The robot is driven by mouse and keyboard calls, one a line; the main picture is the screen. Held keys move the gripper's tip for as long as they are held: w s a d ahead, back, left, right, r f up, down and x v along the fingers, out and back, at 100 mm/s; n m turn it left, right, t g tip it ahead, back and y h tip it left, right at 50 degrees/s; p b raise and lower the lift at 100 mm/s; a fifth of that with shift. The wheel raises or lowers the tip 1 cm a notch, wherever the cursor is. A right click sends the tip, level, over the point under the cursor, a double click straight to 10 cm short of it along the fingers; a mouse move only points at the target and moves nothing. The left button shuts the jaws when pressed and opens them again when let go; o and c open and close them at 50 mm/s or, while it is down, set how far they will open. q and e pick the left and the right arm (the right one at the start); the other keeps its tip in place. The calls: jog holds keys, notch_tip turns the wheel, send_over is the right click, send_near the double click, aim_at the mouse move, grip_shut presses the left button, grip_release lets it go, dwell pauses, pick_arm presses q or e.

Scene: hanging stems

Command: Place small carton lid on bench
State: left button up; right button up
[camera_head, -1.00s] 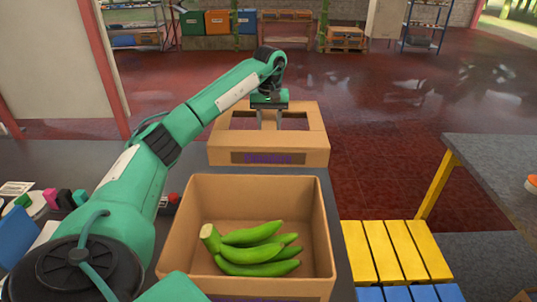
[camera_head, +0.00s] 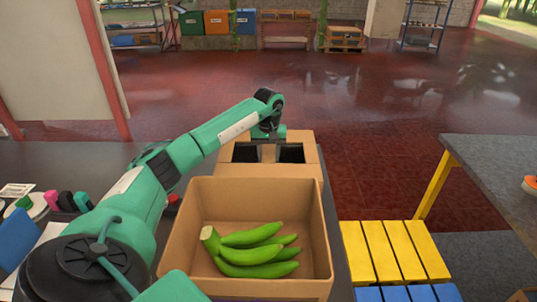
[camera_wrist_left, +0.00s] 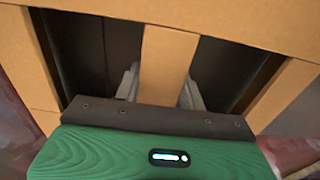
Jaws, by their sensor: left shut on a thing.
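The small carton lid (camera_head: 270,170) is brown cardboard with two openings and a bar between them. It is behind the open carton (camera_head: 255,198) in the head view, low over the dark grey bench (camera_head: 90,155). My left gripper (camera_head: 268,152) is shut on the lid's middle bar from above. In the left wrist view the gripper's fingers (camera_wrist_left: 160,90) sit on either side of the bar, and the lid (camera_wrist_left: 168,50) shows dark surface through its openings. The carton hides the lid's near lower edge, so I cannot tell whether it touches the bench. My right gripper is out of view.
Green bananas (camera_head: 255,250) lie inside the carton. Yellow slats (camera_head: 385,252) and blue slats (camera_head: 410,293) are to the right. Another grey table (camera_head: 490,180) stands at far right. Several small coloured items (camera_head: 65,200) lie on the bench at left.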

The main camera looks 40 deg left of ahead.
aim_at(269, 152)
pick_arm(q)
jog(key=o, duration=1.2)
jog(key=shift+f, duration=0.15)
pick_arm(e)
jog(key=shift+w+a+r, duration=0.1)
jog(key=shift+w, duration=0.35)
pick_arm(q)
jog(key=shift+r, duration=0.45)
notch_tip(269, 152, up, 5)
jog(key=shift+f+b, duration=0.15)
jog(key=shift+b, duration=0.3)
notch_tip(269, 152, up, 7)
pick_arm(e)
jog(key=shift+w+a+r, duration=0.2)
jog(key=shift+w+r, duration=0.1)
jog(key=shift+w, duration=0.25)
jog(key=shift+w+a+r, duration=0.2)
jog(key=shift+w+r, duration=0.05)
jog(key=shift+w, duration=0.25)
